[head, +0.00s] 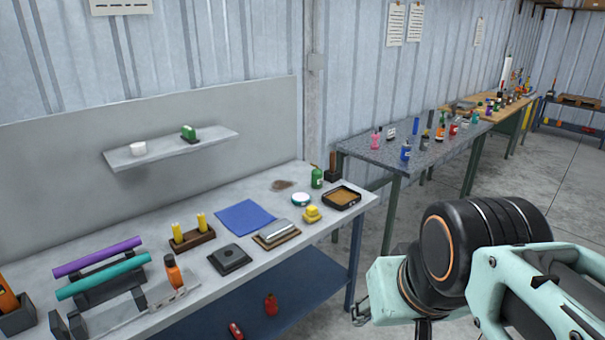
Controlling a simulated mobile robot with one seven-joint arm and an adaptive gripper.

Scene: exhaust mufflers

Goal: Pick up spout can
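A small green can (317,178) with a narrow spout-like top stands upright near the back right corner of the light grey workbench (205,285). It looks most like the spout can, but it is small and I cannot be sure. My arm fills the lower right of the head view, in front of the bench's right end and apart from the can. My gripper's fingers do not show.
Near the can are a dark-rimmed tray (356,195), a white round tin (300,199) and a yellow object (312,214). A blue cloth (244,217) lies mid-bench. A wall shelf (170,150) hangs above. A second table (410,160) stands behind right.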

